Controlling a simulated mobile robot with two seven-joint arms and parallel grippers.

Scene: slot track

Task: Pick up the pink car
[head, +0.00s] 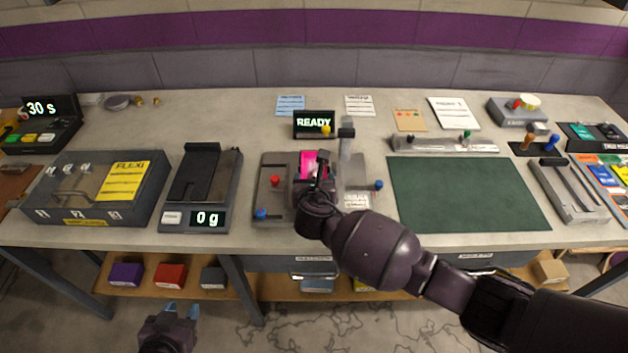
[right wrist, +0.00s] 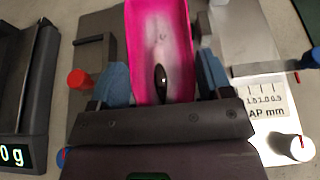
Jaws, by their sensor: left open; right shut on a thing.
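The pink car (head: 312,163) is on the grey fixture below the READY display at the middle of the table. In the right wrist view the pink car (right wrist: 160,50) fills the space between the blue fingertips. My right gripper (head: 316,180) is shut on it, one finger on each side. The arm hides part of the car in the head view. I cannot tell whether the car is lifted clear of the fixture. My left gripper (head: 170,312) is open and empty, low in front of the table.
The grey fixture (head: 268,205) has red and blue knobs, with an upright post (head: 346,150) to the right. A scale (head: 200,190) reading 0 g stands left, beside the FLEXI case (head: 95,188). A green mat (head: 465,195) lies clear on the right.

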